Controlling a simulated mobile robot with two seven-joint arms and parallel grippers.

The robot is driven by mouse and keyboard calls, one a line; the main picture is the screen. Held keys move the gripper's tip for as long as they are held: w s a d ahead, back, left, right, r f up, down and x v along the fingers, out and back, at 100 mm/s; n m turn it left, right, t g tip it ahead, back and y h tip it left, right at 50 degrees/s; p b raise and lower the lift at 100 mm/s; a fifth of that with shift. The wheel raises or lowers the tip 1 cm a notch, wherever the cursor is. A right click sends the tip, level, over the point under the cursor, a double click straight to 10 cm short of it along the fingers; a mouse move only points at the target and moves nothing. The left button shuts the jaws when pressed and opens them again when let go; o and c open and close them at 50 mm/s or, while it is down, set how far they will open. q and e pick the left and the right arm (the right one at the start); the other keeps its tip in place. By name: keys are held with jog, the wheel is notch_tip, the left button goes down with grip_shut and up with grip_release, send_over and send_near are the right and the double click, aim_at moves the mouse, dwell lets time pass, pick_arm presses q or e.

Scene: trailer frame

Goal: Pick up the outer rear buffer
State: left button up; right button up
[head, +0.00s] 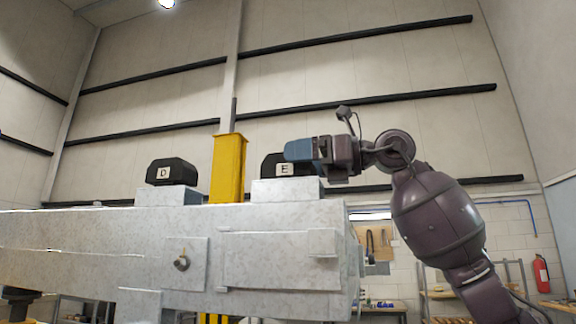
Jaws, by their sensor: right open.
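Two black buffers sit on grey blocks on top of the grey trailer frame (90,235). One buffer (172,171) bears a white label D and stands left of a yellow post. The other buffer (270,166) bears a label E and stands right of the post; its right part is hidden behind my gripper. My right gripper (298,150) reaches in from the right, with its blue end at the upper right of buffer E. It is open, and I cannot tell if it touches the buffer. My left gripper is out of view. No label says which buffer is the outer rear one.
The yellow post (228,168) rises between the two buffers. A bolted plate (186,264) is on the frame's near side. A red fire extinguisher (541,273) and shelves stand at the far right. The air above the buffers is clear.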

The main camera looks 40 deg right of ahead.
jog(key=c, duration=1.2)
jog(key=shift+o, duration=0.2)
jog(key=shift+r, duration=0.2)
notch_tip(320, 180, up, 20)
jog(key=p, duration=0.2)
